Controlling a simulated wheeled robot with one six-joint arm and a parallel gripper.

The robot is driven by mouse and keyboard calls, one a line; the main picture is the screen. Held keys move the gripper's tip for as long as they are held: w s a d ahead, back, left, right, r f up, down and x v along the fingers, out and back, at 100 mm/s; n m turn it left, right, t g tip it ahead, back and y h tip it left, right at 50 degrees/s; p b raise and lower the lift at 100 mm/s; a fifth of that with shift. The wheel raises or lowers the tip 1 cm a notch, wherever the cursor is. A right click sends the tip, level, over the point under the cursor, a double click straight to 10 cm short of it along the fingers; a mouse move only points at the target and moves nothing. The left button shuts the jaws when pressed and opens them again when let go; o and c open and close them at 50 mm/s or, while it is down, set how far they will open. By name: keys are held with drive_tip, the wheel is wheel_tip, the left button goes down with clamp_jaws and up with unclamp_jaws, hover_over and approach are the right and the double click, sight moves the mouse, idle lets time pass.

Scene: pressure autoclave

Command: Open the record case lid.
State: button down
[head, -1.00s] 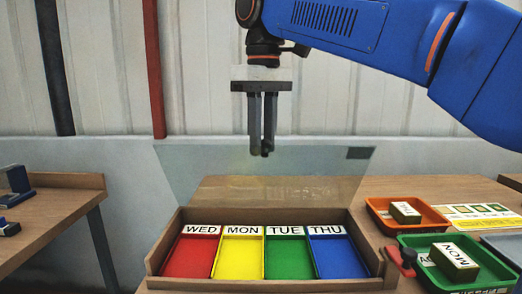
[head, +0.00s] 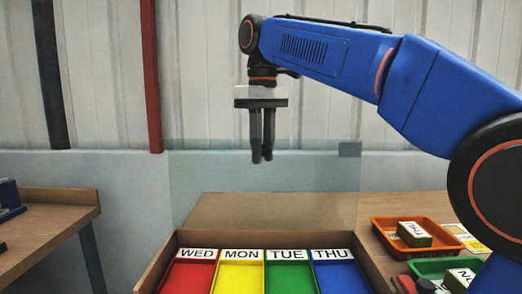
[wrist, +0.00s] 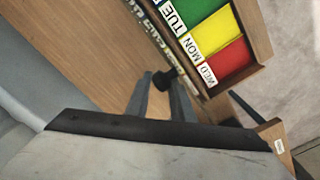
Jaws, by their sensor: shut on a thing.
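The record case (head: 365,262) sits on a wooden table, with red, yellow, green and blue compartments labelled WED, MON, TUE and THU. Its clear lid (head: 310,185) stands raised, roughly upright, above the back of the case, so the compartments are uncovered. My gripper (head: 262,158) points down at the lid's upper edge. In the wrist view a dark knob (wrist: 165,79) shows between the fingertips, and the gripper is shut on it. The exact contact is small and partly hidden.
To the right, an orange tray (head: 385,242) holds a labelled block (head: 413,234). A green tray (head: 428,266) with another block (head: 462,279) is partly hidden by my arm. A red-and-black item stands beside it. Another table (head: 50,222) is at the left. A wall stands behind.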

drive_tip(key=shift+d+r, duration=0.2)
drive_tip(key=shift+d, duration=0.15)
drive_tip(key=c, duration=1.9)
unclamp_jaws()
drive_tip(key=o, duration=0.4)
drive_tip(key=shift+d, duration=0.25)
drive_tip(key=shift+a, duration=0.2)
